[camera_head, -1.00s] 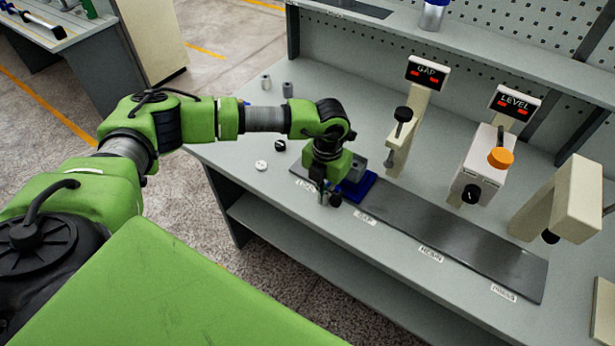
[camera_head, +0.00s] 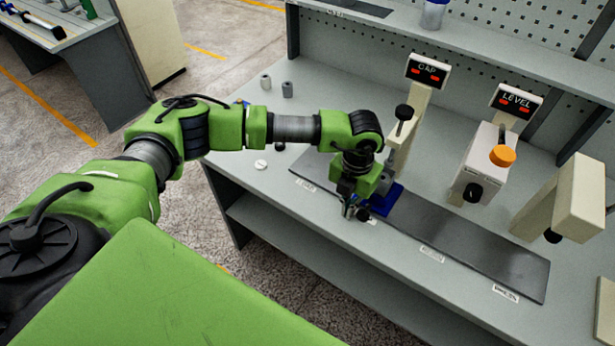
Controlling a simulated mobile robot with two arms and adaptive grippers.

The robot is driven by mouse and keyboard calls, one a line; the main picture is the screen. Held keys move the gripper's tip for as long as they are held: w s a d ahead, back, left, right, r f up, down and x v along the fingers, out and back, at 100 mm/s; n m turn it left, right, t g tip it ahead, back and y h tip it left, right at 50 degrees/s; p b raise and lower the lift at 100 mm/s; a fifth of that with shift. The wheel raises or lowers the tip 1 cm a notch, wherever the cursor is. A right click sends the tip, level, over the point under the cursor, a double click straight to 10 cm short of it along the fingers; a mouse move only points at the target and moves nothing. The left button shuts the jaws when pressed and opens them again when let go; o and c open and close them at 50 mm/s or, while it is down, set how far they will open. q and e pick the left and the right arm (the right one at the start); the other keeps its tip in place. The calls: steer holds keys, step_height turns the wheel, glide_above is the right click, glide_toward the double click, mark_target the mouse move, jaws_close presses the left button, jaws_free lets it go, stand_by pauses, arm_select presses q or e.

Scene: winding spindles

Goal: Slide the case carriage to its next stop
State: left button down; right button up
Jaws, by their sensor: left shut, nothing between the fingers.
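The blue case carriage (camera_head: 388,200) sits on the dark flat track (camera_head: 470,245), beside the second label from the left, below the GAP station (camera_head: 426,72). The gripper and wrist hide its left part and most of what it carries. My left gripper (camera_head: 356,211) points down at the carriage's left front side, shut with nothing between its fingers. It is at or very close to the carriage; I cannot tell whether they touch. My right gripper is not in view.
The LEVEL station (camera_head: 484,165) with an orange knob and a cream post (camera_head: 575,200) stand behind the track further right. The track right of the carriage is clear. Small grey cylinders (camera_head: 287,89) and a white disc (camera_head: 261,164) are on the bench at left.

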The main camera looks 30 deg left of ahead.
mark_target(408, 249)
arm_select(q)
steer(key=shift+s+d+b, duration=0.15)
steer(key=shift+d+b, duration=0.3)
steer(key=shift+d, duration=1.5)
steer(key=shift+s+d+b, duration=0.15)
steer(key=shift+d+b, duration=0.3)
steer(key=shift+d, duration=1.5)
steer(key=shift+s+d+b, duration=0.2)
steer(key=shift+d+b, duration=0.65)
steer(key=shift+d, duration=1.4)
steer(key=shift+s+d+b, duration=0.2)
steer(key=shift+d+b, duration=0.6)
steer(key=shift+d, duration=1.45)
steer(key=shift+r, duration=0.35)
step_height(408, 249, up, 4)
steer(key=p, duration=0.2)
steer(key=shift+w+r+p, duration=0.1)
steer(key=shift+r+p, duration=0.05)
steer(key=shift+p, duration=0.15)
steer(key=shift+a+r+p, duration=0.25)
steer(key=shift+r+p, duration=0.25)
steer(key=shift+r, duration=0.6)
steer(key=shift+a+f, duration=0.1)
